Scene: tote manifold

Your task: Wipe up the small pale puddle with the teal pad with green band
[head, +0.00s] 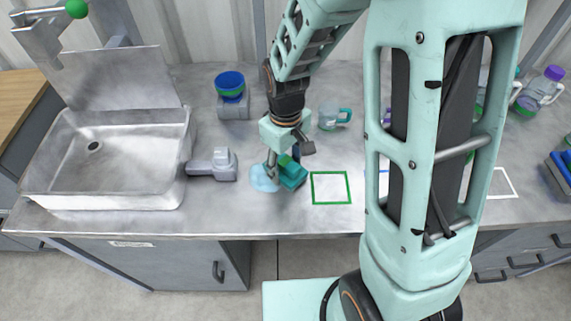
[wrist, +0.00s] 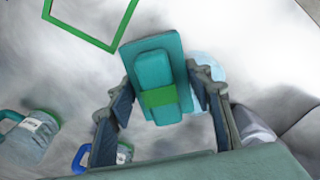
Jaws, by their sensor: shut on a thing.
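The teal pad with green band (head: 293,177) is held in my gripper (head: 280,166), low over the metal counter. In the wrist view the pad (wrist: 151,67) sits between the two fingers of my gripper (wrist: 160,92), with its green band facing the camera. The small pale puddle (head: 262,179) is a light blue patch on the counter, just left of the pad in the head view. In the wrist view the puddle (wrist: 209,65) shows partly behind the right finger and the pad. I cannot tell whether the pad touches the counter.
A green square outline (head: 331,188) is marked right of the pad. A grey fixture (head: 213,166) lies left of the puddle, beside the sink (head: 110,155). A blue-and-green stack (head: 230,87) and a clear jug (head: 334,119) stand behind. My column hides part of the counter.

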